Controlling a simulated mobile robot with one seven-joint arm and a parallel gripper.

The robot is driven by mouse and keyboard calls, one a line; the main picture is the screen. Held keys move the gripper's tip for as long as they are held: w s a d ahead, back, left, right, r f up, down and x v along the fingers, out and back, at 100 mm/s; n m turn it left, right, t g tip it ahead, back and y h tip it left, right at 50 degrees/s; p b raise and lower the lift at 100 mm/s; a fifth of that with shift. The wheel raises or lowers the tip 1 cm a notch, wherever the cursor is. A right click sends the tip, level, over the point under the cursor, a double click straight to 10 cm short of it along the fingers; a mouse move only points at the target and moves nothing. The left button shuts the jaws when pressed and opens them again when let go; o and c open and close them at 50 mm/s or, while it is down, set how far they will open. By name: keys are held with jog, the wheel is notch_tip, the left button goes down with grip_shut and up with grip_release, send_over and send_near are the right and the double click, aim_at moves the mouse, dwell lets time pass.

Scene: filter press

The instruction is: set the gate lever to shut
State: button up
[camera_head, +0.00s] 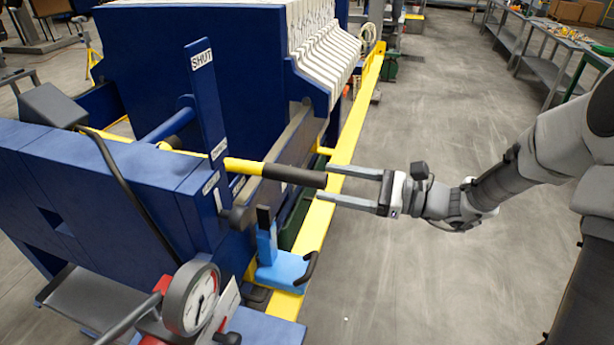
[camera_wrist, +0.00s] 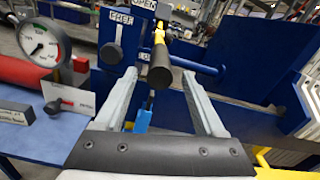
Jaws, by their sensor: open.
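The gate lever is a yellow bar with a black grip (camera_head: 295,175), sticking out from a blue upright plate (camera_head: 205,100). The plate has a SHUT label (camera_head: 202,60) at its top and two smaller labels lower down. The lever is level with the middle label, which reads OPEN (camera_wrist: 145,3) in the wrist view; below it is a FREE label (camera_wrist: 121,17). My gripper (camera_head: 323,182) is open at the grip's outer end. In the wrist view the grip's round end (camera_wrist: 160,77) shows between the fingertips (camera_wrist: 158,73), with a gap on each side.
A light-blue bracket (camera_head: 282,268) with a black handle stands below the lever. A yellow rail (camera_head: 340,150) runs along the press. A pressure gauge (camera_head: 192,298) is at the front; it also shows in the wrist view (camera_wrist: 40,42). The grey floor (camera_head: 430,280) to the right is clear.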

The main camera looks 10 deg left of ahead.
aim_at(307, 178)
jog(key=a, duration=0.5)
jog(key=shift+w+a, duration=0.25)
jog(key=shift+a, duration=0.15)
grip_shut()
dwell(1.0)
